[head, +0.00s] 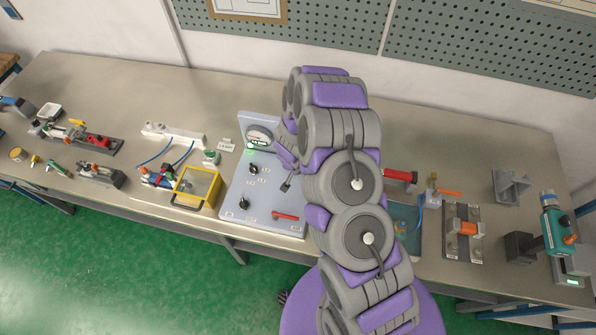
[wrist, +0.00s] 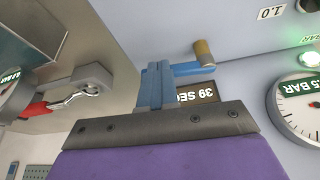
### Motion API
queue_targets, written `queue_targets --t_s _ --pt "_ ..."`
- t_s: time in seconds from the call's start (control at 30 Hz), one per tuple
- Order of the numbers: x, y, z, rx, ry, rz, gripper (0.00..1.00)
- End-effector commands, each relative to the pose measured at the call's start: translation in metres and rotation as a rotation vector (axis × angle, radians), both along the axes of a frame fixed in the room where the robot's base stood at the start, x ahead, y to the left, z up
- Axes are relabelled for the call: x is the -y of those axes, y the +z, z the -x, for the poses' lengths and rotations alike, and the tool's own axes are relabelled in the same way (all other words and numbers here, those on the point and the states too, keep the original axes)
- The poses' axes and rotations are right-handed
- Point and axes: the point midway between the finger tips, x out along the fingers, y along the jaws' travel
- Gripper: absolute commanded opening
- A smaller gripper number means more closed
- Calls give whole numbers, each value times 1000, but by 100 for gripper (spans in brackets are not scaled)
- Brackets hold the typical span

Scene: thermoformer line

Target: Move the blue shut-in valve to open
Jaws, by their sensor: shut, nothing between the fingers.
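The blue shut-in valve (wrist: 190,69) shows in the wrist view as a blue lever with a brass-coloured end at its right. It sits by the grey panel (head: 238,190). My gripper (wrist: 158,68) is shut, its narrow blue-grey fingers upright together at the lever's left part. They overlap the lever in the picture; whether they touch it I cannot tell.
A round gauge (head: 259,135) and a lit green lamp (head: 250,146) are at the panel's back. Black knobs (head: 253,169) and a red lever (head: 285,216) are on the panel. A yellow-framed box (head: 196,188) stands left. My arm hides the bench right of the panel.

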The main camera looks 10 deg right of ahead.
Motion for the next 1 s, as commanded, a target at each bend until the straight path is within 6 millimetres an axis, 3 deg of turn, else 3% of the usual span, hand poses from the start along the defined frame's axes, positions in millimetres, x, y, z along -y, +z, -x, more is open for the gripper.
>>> queue_targets --t_s 1.0 --pt "5 0 -5 -2 -7 1 0"
